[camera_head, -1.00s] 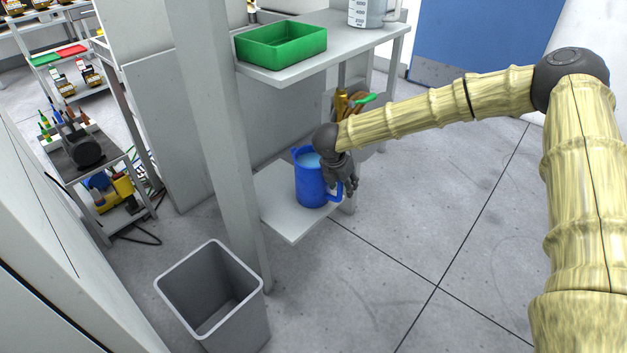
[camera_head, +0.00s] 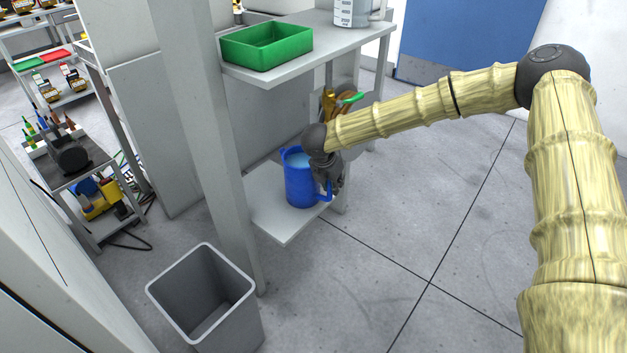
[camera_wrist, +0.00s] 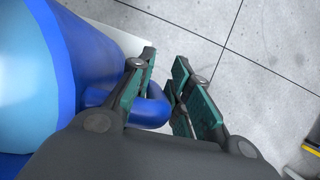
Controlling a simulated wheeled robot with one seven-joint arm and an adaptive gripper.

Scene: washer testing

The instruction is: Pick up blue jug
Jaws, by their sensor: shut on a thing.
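The blue jug (camera_head: 299,184) stands upright on the lower grey shelf (camera_head: 277,225), with pale blue contents showing at its open top. My gripper (camera_head: 329,188) is at the jug's right side, by its handle. In the wrist view the jug (camera_wrist: 75,50) fills the left side, and its handle (camera_wrist: 152,108) loops between the fingers of my gripper (camera_wrist: 163,95). The gripper is shut on the handle, though a gap shows between some finger pads. Part of the handle is hidden by the fingers.
A green tray (camera_head: 268,47) and a clear measuring jug (camera_head: 352,12) stand on the upper shelf above. A grey post (camera_head: 205,130) rises left of the jug. A grey bin (camera_head: 205,300) stands on the floor in front. The floor to the right is open.

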